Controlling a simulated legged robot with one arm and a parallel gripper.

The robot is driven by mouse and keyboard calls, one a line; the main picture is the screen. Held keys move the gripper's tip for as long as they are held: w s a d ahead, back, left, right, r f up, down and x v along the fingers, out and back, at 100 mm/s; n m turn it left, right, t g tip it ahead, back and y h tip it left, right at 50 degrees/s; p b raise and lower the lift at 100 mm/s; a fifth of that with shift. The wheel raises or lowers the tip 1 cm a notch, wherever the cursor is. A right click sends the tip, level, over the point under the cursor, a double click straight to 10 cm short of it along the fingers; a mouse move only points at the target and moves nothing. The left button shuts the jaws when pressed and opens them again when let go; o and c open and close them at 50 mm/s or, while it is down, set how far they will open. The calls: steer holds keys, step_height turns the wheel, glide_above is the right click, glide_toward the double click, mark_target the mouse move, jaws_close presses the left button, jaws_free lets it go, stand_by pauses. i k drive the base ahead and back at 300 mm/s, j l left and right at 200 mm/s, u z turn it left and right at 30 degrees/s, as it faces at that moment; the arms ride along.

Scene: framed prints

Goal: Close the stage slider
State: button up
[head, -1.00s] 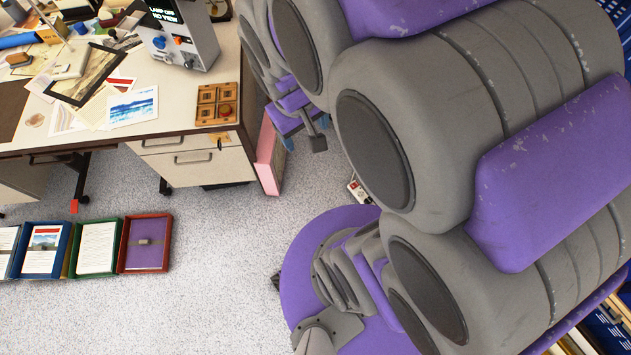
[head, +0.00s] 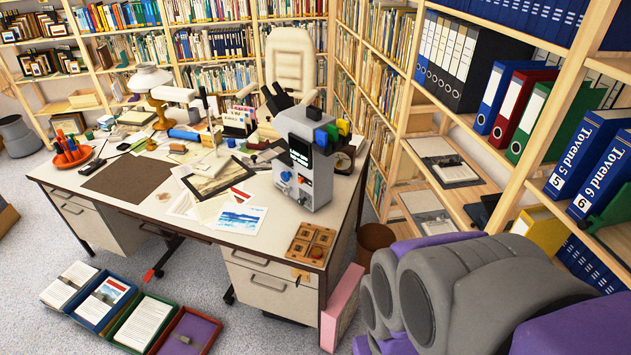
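A grey boxy instrument (head: 305,165) stands upright on the right part of the desk. It has black eyepieces, a small dark display with text too small to read, and blue and orange knobs on its front. Blue, green and yellow tabs (head: 333,131) stick out near its top right. I cannot make out which part is the stage slider, or whether it is open. My gripper is not in view. Only grey and purple links of my arm show at the lower right, in front of the desk's right end.
The desk (head: 140,200) also holds a wooden tray with square compartments (head: 311,246), loose prints (head: 240,218) and a lamp (head: 160,95). Coloured boxes (head: 143,322) lie on the floor in front. Bookshelves (head: 480,120) close off the right and back. A pink panel (head: 341,306) stands against the desk's right end.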

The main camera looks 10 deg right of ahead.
mark_target(269, 155)
steer(key=i+j, duration=0.2)
steer(key=j, duration=0.15)
steer(key=i+j, duration=0.25)
steer(key=j, duration=0.15)
steer(key=i+j, duration=0.2)
steer(key=j, duration=0.15)
